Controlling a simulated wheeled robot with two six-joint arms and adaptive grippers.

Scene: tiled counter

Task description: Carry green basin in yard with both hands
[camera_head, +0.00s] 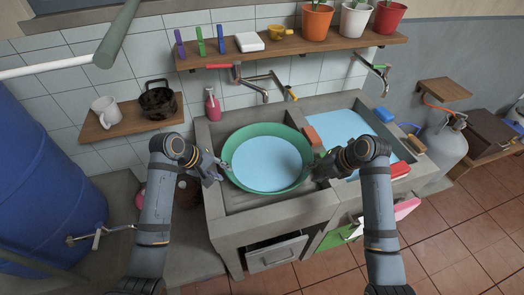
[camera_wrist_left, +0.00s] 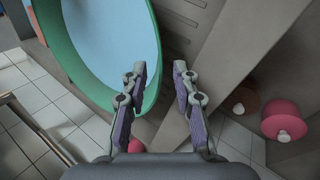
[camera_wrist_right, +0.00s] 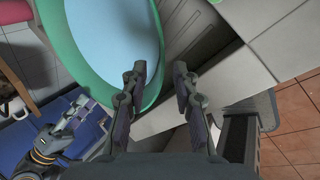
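The green basin (camera_head: 234,139) holds light-blue water and sits in the left compartment of the sink. My left gripper (camera_head: 223,167) is at the basin's left rim. In the left wrist view (camera_wrist_left: 160,72) its fingers are apart, with the basin's green rim (camera_wrist_left: 151,90) beside and partly behind the left finger. My right gripper (camera_head: 316,166) is at the right rim. In the right wrist view (camera_wrist_right: 160,70) its fingers are also apart, with the rim (camera_wrist_right: 153,85) by the left finger. I cannot tell whether either gripper touches the rim.
The concrete sink (camera_head: 274,210) has a second, water-filled compartment (camera_head: 338,124) on the right. Taps (camera_head: 256,88) hang above. A shelf (camera_head: 300,45) carries flower pots. A blue barrel (camera_head: 45,170) stands left, a grey gas cylinder (camera_head: 440,142) right. Tiled floor (camera_head: 455,240) is open at front right.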

